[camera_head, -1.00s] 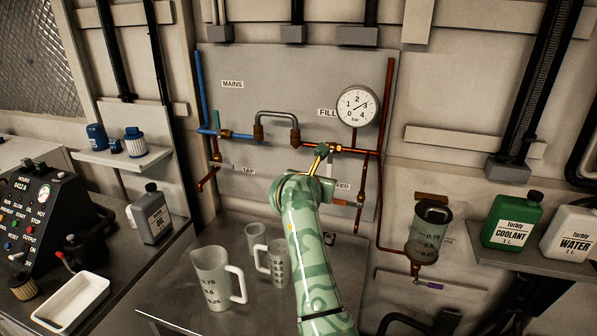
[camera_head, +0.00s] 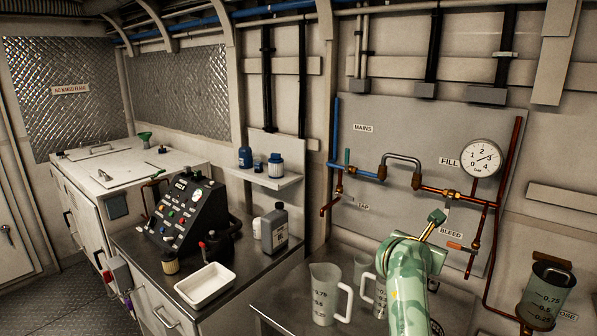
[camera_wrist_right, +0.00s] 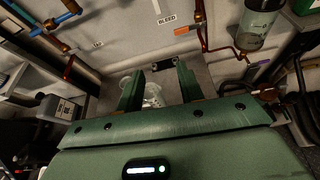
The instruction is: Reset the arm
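My right arm, green and camouflage-patterned, rises from the bottom of the head view. Its gripper (camera_head: 434,226) is in front of the wall panel (camera_head: 405,130), just left of the BLEED label (camera_head: 451,233) and below the copper pipe. In the right wrist view the gripper (camera_wrist_right: 160,80) has its two green fingers spread apart, with nothing held between them. A clear jug shows beyond the fingers there, apart from them. My left gripper is in neither view.
A control box (camera_head: 183,215), white tray (camera_head: 205,285) and grey bottle (camera_head: 275,230) stand farther left. A pressure gauge (camera_head: 482,158) and a clear container (camera_head: 545,296) are at right.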

